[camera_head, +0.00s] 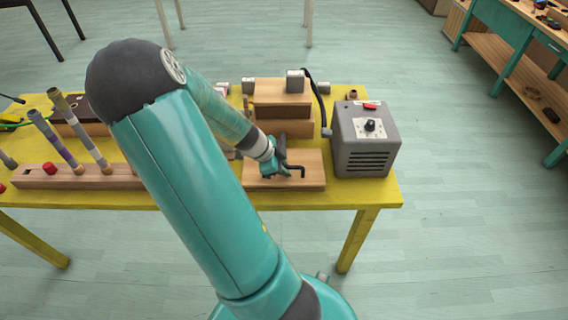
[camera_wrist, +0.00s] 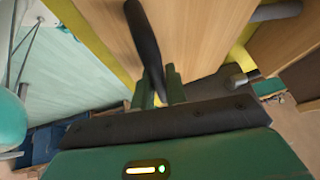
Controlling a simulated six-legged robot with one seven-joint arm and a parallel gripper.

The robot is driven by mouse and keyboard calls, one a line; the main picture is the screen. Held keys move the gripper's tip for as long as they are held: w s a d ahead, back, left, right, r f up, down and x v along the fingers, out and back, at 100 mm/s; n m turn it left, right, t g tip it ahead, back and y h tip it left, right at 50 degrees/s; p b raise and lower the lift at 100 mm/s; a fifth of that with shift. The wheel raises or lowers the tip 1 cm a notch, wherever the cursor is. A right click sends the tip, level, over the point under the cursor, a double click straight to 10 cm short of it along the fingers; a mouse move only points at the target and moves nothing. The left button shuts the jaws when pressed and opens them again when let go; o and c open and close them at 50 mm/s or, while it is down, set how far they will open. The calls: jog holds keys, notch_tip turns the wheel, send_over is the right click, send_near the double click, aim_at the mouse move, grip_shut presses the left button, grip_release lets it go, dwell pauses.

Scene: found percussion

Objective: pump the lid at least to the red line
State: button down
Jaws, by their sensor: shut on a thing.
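A light wooden lid or board (camera_head: 312,179) lies at the front middle of the yellow table. A thin black bent handle (camera_head: 298,168) sits on it. My gripper (camera_head: 275,170) is low over the left part of this board, shut on the handle. In the wrist view, the dark handle (camera_wrist: 143,35) runs down between the two green fingers of my gripper (camera_wrist: 161,84), beside the pale wooden surface (camera_wrist: 200,30). My arm hides part of the board's left side. I cannot make out a red line in either view.
A grey box (camera_head: 365,150) with a dial and a red switch stands right of the board, with a black hose. A wooden base (camera_head: 90,180) with upright tubes is at left. The yellow table (camera_head: 377,190) has little free room.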

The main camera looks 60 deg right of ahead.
jog(key=shift+s+f, duration=0.1)
jog(key=shift+w+d+r, duration=0.1)
jog(key=shift+d+r, duration=0.1)
jog(key=shift+r, duration=0.3)
jog(key=shift+w+d+r, duration=0.1)
jog(key=shift+d+r, duration=0.1)
jog(key=shift+r, duration=0.35)
jog(key=shift+w+d+r, duration=0.2)
jog(key=shift+d+r, duration=0.15)
jog(key=shift+r, duration=0.1)
jog(key=shift+w+d+r, duration=0.2)
jog(key=shift+d+r, duration=0.15)
jog(key=shift+r, duration=0.1)
jog(key=c, duration=1.5)
grip_release()
jog(key=shift+o, duration=0.8)
